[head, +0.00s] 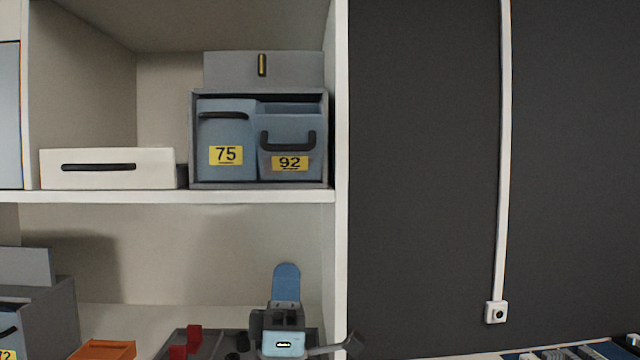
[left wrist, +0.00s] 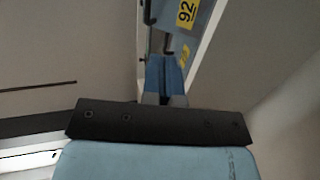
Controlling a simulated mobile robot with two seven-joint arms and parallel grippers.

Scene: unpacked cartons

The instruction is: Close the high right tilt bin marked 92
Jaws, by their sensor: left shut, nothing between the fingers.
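The tilt bin marked 92 (head: 290,145) is blue-grey with a black handle and a yellow label. It is the right bin in a grey housing (head: 191,140) on the upper shelf. It is tilted open, its front leaning out and its top opening showing. Part of it with the label shows at the top of the left wrist view (left wrist: 188,14). My left gripper (head: 286,270) is shut and empty, below the shelf board and under the bin, pointing up. My right gripper is not in view.
The bin marked 75 (head: 227,137) beside it sits flush in the housing. A white drawer box (head: 107,168) stands left on the same shelf. The shelf board (head: 170,197) and white upright (head: 341,230) are near my gripper. An orange tray (head: 103,350) and red pieces lie below.

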